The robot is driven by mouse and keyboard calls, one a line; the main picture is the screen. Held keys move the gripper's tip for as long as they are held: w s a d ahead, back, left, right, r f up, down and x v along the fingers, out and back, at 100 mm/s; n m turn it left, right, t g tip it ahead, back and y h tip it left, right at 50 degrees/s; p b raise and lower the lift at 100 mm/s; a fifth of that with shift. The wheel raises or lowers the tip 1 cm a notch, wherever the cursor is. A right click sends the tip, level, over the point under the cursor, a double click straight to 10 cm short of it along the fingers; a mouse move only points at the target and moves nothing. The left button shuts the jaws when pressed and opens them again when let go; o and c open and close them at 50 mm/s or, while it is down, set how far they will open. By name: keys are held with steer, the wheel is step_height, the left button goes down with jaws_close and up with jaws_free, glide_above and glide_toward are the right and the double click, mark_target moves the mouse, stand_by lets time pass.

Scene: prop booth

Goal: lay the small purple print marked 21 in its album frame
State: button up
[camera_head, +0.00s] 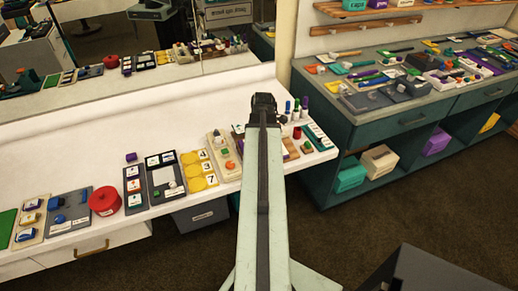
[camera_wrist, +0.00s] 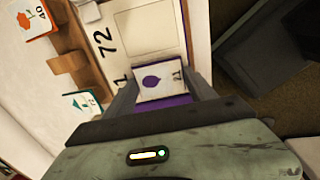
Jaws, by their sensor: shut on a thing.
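The purple print (camera_wrist: 157,82), a small white-faced card with a purple figure and a purple edge, sits between the fingers of my gripper (camera_wrist: 163,92) in the wrist view. Its small number is tilted and looks like 21. My gripper is shut on it. Just beyond it lies the pale album (camera_wrist: 116,15) with a square frame (camera_wrist: 148,30) beside the number 72. Another number, ending in 1, is partly hidden by a finger. I cannot tell whether the print touches the album. In the head view my gripper (camera_head: 263,103) is over the white counter's right part, and my arm hides what is below.
An orange card marked 40 (camera_wrist: 32,17), a wooden rack (camera_wrist: 68,65) and a green-edged card (camera_wrist: 82,104) lie left of the album. In the head view, several upright markers (camera_head: 296,110) stand just right of my gripper. A red round pot (camera_head: 105,201) is farther left.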

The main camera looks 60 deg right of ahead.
steer(key=o, duration=1.4)
steer(key=r+p, duration=0.5)
steer(key=s+r+p, duration=0.1)
steer(key=r+p, duration=0.1)
steer(key=shift+a+r+p, duration=0.35)
steer(key=shift+r+p, duration=0.05)
